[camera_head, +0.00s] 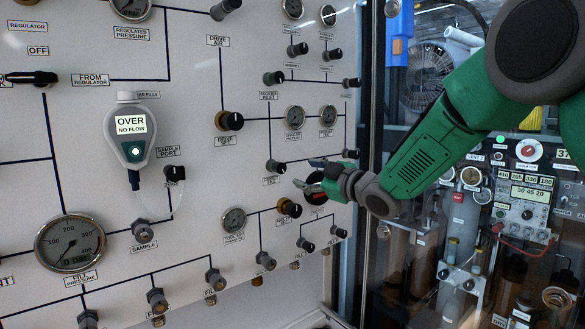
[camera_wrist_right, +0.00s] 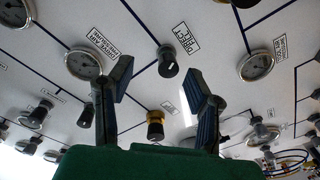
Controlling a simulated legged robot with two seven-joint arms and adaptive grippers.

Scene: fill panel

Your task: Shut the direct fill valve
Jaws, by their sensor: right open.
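The direct fill valve (camera_head: 275,166) is a small black knob on the white panel, with its label just below it in the head view. In the right wrist view the knob (camera_wrist_right: 167,60) shows beside its label (camera_wrist_right: 186,38), ahead of the gap between my fingers. My right gripper (camera_head: 304,175) is open and empty, just right of the knob in the head view and apart from it. Its two dark fingers (camera_wrist_right: 160,88) stand wide apart in the right wrist view. My left gripper is not in view.
A large dark round knob (camera_head: 315,187) lies partly behind my right gripper. A black and brass knob (camera_head: 289,208) is below, and gauges (camera_head: 233,220) are close by. A glass-fronted cabinet (camera_head: 480,230) of equipment stands at the right. Free air lies in front of the panel.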

